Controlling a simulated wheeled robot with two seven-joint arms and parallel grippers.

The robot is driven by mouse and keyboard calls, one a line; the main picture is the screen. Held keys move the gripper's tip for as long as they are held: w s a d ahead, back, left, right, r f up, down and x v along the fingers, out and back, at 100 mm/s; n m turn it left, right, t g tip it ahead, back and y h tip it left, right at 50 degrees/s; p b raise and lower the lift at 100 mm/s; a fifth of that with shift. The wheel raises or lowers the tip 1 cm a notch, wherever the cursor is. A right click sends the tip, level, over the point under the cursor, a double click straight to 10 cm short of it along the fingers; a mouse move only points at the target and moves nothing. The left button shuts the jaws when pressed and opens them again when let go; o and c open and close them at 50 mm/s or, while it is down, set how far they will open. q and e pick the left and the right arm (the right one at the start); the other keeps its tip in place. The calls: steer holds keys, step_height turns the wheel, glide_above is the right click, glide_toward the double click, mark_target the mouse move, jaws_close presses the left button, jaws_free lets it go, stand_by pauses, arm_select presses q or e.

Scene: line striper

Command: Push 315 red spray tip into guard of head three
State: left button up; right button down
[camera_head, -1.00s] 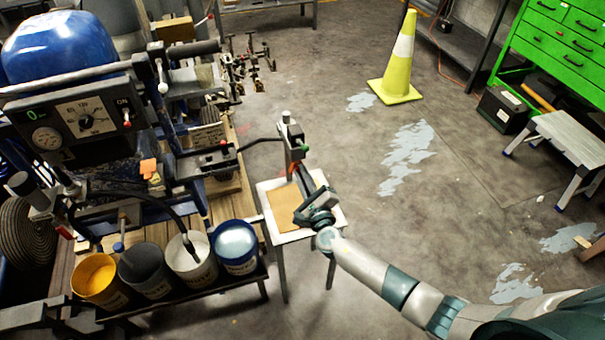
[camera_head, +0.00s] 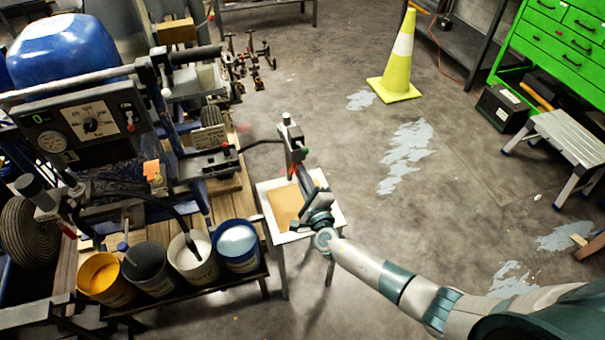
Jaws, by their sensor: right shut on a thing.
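The spray head (camera_head: 291,140) is a grey upright unit on an arm reaching right from the line striper (camera_head: 90,120), above a small stand. A small red piece, likely the red spray tip (camera_head: 291,171), shows at the lower part of the head, right by my gripper's fingertips. A small green spot sits just beside it. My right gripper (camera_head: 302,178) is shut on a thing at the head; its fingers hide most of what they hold. I cannot tell whether the tip is inside the guard. My left gripper is not in view.
A small white stand (camera_head: 334,213) with a cardboard sheet (camera_head: 285,207) is under the head. A row of paint buckets (camera_head: 237,241) stands at the lower left. A yellow cone (camera_head: 399,70), a step stool (camera_head: 575,135) and a green tool chest (camera_head: 560,45) are farther right, with open floor between.

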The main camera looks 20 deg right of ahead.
steer(key=shift+n+p, duration=1.7)
steer(key=shift+n, duration=1)
steer(key=n+p, duration=0.5)
steer(key=n, duration=0.4)
steer(key=shift+w+r, duration=0.1)
